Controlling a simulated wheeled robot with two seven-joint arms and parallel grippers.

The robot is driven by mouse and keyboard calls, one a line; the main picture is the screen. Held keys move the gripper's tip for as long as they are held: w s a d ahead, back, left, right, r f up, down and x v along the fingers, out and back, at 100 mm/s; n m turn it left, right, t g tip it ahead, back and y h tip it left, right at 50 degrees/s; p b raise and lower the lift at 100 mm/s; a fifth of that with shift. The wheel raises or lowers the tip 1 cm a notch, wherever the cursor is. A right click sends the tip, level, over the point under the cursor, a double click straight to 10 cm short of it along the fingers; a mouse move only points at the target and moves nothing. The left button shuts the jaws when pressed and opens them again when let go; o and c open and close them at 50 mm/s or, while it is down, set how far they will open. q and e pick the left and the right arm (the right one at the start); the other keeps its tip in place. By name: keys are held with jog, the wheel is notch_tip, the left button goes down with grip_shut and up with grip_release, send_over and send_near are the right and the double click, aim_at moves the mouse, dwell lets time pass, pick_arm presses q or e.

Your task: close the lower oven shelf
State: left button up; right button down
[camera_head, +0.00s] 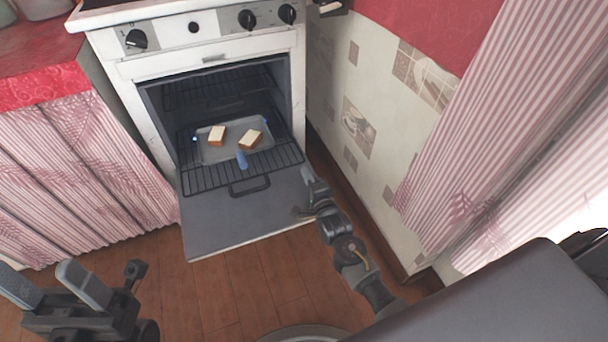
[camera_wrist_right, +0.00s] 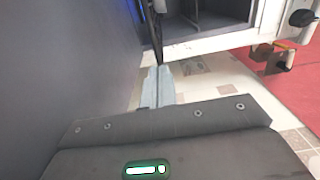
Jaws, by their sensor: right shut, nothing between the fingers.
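The white oven (camera_head: 205,60) has its door (camera_head: 240,215) folded down. A dark wire shelf (camera_head: 205,181) with a front handle (camera_head: 250,187) sticks out over the door. On it is a grey tray (camera_head: 215,154) with two slices of bread (camera_head: 217,135) (camera_head: 250,139). A higher rack (camera_head: 215,90) sits inside. My right gripper (camera_head: 308,177) is shut and empty, just right of the shelf's front right corner, near the door's right edge; contact is unclear. Its closed fingers also show in the right wrist view (camera_wrist_right: 158,82). My left gripper (camera_head: 55,285) is open and empty over the floor at lower left.
A small blue object (camera_head: 242,160) is at the tray's front edge. A curtained counter (camera_head: 70,165) stands left of the oven. A tiled side panel (camera_head: 365,125) and striped curtain (camera_head: 470,110) close off the right. Wooden floor (camera_head: 220,290) is clear before the door.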

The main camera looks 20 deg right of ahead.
jog(key=shift+w, duration=1.05)
